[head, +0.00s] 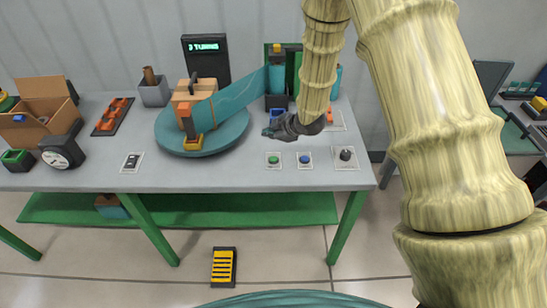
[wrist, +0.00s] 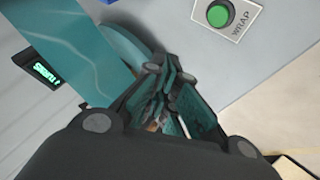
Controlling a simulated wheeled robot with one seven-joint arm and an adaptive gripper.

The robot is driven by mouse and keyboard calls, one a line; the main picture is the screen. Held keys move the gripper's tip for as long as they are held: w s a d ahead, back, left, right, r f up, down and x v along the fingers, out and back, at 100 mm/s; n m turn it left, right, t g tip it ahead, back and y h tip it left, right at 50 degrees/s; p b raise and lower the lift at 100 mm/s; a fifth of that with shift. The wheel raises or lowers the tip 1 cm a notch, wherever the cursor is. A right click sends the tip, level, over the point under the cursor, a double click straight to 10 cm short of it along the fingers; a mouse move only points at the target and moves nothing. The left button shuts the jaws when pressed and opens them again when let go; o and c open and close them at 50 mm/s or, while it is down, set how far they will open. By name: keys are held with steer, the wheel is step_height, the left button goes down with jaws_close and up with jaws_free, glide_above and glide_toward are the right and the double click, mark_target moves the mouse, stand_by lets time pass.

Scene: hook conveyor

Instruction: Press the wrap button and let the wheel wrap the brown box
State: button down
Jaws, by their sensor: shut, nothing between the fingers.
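The brown box (head: 207,86) stands on the round teal wheel (head: 230,137) on the table. A teal film (head: 238,95) stretches from the roll (head: 276,79) at the right to the box and covers part of its side. The green wrap button (head: 273,159) is on a pale plate near the table's front edge. It also shows in the wrist view (wrist: 219,14), labelled WRAP. My gripper (head: 268,132) is shut and empty, above the table behind the button and apart from it. In the wrist view my gripper (wrist: 165,85) points away from the button, which lies beyond it to the upper right.
A blue button (head: 305,159) and a black knob (head: 346,155) sit right of the green button. A dark display (head: 206,52) with lit lettering stands behind the wheel. A dial scale (head: 62,152) and an open carton (head: 42,105) are at the left.

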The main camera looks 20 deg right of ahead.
mark_target(271, 160)
steer(key=shift+f+b, duration=2.7)
steer(key=shift+f, duration=1.75)
steer(key=shift+f+b, duration=0.3)
steer(key=shift+f, duration=0.1)
